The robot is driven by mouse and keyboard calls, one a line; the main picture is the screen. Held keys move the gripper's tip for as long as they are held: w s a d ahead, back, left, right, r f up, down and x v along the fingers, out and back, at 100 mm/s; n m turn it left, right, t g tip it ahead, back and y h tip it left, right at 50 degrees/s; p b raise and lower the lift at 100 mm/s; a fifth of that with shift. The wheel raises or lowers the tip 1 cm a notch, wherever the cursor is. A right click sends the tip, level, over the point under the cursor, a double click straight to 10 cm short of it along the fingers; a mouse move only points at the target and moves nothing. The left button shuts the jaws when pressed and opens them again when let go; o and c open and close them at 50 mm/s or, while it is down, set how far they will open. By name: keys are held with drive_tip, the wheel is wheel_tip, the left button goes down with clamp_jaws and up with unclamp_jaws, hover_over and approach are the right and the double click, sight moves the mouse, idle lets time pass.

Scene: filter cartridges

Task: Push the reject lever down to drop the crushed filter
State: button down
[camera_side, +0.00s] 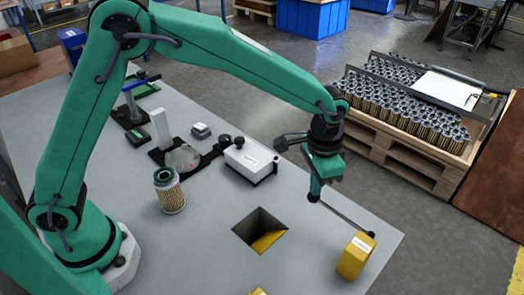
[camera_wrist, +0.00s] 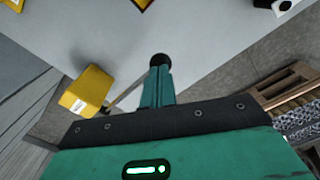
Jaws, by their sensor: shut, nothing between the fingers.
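The reject lever is a thin dark rod (camera_side: 345,217) on a yellow box (camera_side: 356,256) near the table's right corner. In the wrist view the yellow box (camera_wrist: 88,90) is at left, and the rod (camera_wrist: 127,94) runs up to a black knob (camera_wrist: 160,60). My gripper (camera_side: 315,197) is shut and empty at the rod's free end. In the wrist view its fingertips (camera_wrist: 157,72) are right by the knob; I cannot tell whether they touch. A filter (camera_side: 170,191) with a green rim stands on the table at left; I cannot tell if it is crushed.
A square opening (camera_side: 260,231) with yellow inside lies in the table left of the lever. A white box (camera_side: 251,160) stands behind it. A pallet of many filters (camera_side: 408,108) is on the floor beyond. The table between the opening and the lever is clear.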

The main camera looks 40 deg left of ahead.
wheel_tip(320, 180, up, 8)
idle(1.1)
drive_tip(key=shift+a, duration=0.1)
drive_tip(key=s+a+r+n+t, duration=0.15)
drive_tip(key=s+a+r, duration=0.25)
drive_tip(key=a, duration=0.4)
drive_tip(key=s+a+r+n+t, duration=0.1)
drive_tip(key=s+a+r+n, duration=0.1)
drive_tip(key=s+a+r, duration=0.4)
drive_tip(key=s+a+f+n+t, duration=0.2)
drive_tip(key=s+a+t, duration=0.1)
drive_tip(key=s+a, duration=0.7)
drive_tip(key=shift+s+a+f, duration=0.2)
drive_tip(key=shift+s+f, duration=0.1)
drive_tip(key=shift+f, duration=0.1)
drive_tip(key=shift+n, duration=0.25)
idle(1.2)
